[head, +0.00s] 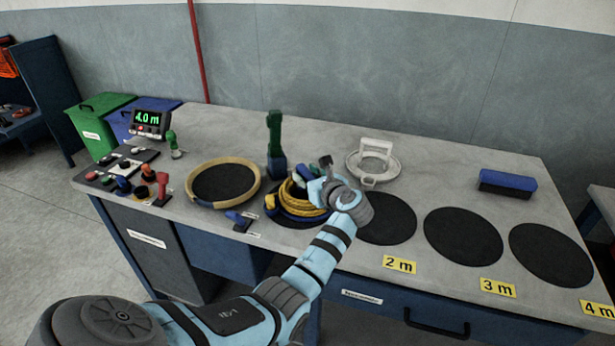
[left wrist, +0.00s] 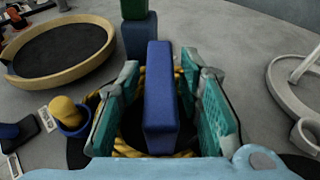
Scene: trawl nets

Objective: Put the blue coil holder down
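The blue coil holder with its coil of yellow rope (head: 301,207) rests on a black round mat on the grey bench. Its upright blue handle (left wrist: 160,100) shows in the left wrist view. My left gripper (head: 312,180) is over the holder, with its teal fingers on both sides of the handle. In the left wrist view, narrow gaps show between the fingers (left wrist: 160,72) and the handle, so it looks open around it. The gripper hides part of the holder in the head view. My right gripper is not in view.
A tan-rimmed black disc (head: 224,184) lies left of the holder, and a dark green and blue post (head: 275,145) stands behind it. A white holder (head: 373,163) is at the back right. Bare black mats (head: 463,236) lie to the right.

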